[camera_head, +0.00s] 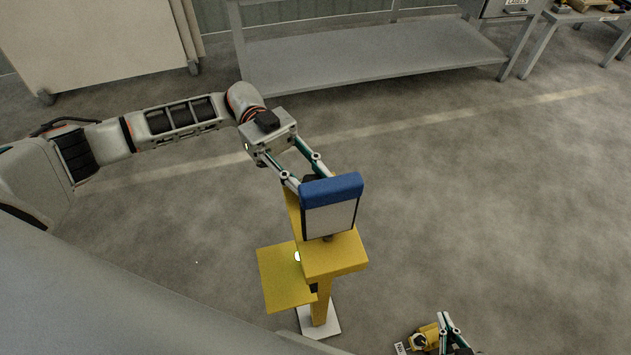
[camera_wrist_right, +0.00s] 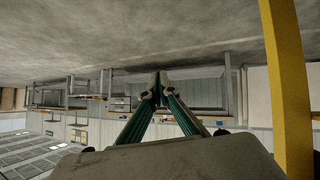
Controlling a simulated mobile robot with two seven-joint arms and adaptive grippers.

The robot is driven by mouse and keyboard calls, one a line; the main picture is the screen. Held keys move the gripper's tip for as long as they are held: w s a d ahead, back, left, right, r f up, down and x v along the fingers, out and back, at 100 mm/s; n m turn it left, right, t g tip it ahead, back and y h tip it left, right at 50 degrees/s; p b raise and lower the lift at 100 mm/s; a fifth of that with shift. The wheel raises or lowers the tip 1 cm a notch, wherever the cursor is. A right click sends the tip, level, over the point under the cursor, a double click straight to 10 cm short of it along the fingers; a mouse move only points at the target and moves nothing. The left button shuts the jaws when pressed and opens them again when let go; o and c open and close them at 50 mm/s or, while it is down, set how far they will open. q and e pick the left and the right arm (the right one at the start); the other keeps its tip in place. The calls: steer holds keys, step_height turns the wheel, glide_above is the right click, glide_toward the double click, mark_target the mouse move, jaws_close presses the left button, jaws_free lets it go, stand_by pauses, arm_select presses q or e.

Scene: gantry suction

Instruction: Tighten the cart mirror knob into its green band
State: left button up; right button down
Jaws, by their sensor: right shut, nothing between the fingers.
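A mirror (camera_head: 331,217) with a blue top edge and pale face stands on a yellow stand (camera_head: 336,255). My left gripper (camera_head: 309,178) reaches behind the mirror from the left. Its fingers are spread, but the mirror hides their tips, so I cannot tell whether they hold it. My right gripper (camera_head: 444,318) is at the bottom edge, beside a small yellow part (camera_head: 426,334) with a white label. In the right wrist view its fingertips (camera_wrist_right: 160,88) meet with nothing between them. I cannot make out the knob or its green band clearly.
A small pale round spot (camera_head: 297,256) shows beside the yellow side plate (camera_head: 280,284). A yellow bar (camera_wrist_right: 287,90) runs along the right of the wrist view. A grey bench (camera_head: 370,57) stands at the back. The floor at right is clear.

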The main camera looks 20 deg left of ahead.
arm_select(q)
steer(key=shift+f+m+g+y+b, duration=0.2)
steer(key=shift+m+g+y+b, duration=0.2)
steer(key=shift+g+b, duration=0.1)
steer(key=shift+r, duration=0.15)
steer(key=o, duration=1.1)
steer(key=v, duration=1.2)
